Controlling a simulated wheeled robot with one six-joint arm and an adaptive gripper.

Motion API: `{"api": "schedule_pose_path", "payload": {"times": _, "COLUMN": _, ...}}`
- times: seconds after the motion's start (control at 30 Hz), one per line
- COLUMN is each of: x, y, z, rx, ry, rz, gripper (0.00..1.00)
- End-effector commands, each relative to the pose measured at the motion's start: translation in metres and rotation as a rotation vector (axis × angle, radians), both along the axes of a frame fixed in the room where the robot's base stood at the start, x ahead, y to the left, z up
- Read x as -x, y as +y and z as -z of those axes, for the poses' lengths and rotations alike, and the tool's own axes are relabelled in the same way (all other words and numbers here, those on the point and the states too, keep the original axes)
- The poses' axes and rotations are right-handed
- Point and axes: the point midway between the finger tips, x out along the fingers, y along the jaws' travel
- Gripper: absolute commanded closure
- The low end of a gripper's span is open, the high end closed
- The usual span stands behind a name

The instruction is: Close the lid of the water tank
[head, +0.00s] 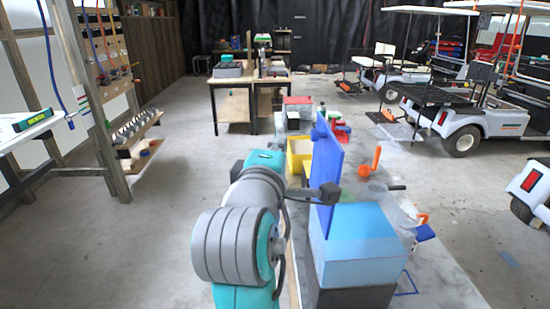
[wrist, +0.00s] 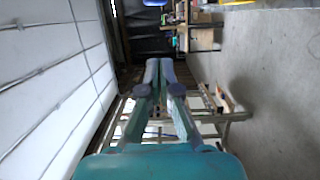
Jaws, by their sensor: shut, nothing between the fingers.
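The water tank (head: 362,262) is a light blue box on a dark base, at the lower right of centre in the head view. Its lid appears to be the darker blue panel (head: 327,165), which stands about upright at the tank's left side. A dark block on my arm overlaps the lid's lower part in the picture; I cannot tell whether they touch. My gripper (wrist: 165,66) shows in the wrist view with its fingers together and nothing between them. The wrist view does not show the tank clearly.
An orange-handled item (head: 370,165) and a yellow bin (head: 299,152) stand near the lid on the long bench. A wooden rack (head: 100,100) is at the left, and parked carts (head: 480,115) are at the right. Open floor lies left of my arm.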

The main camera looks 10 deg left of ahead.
Motion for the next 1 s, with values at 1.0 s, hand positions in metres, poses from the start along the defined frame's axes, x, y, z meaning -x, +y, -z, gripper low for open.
{"api": "schedule_pose_path", "payload": {"times": 1.0, "x": -0.042, "y": -0.039, "z": 0.001, "rx": -0.007, "ry": 0.001, "rz": 0.0, "gripper": 1.0}}
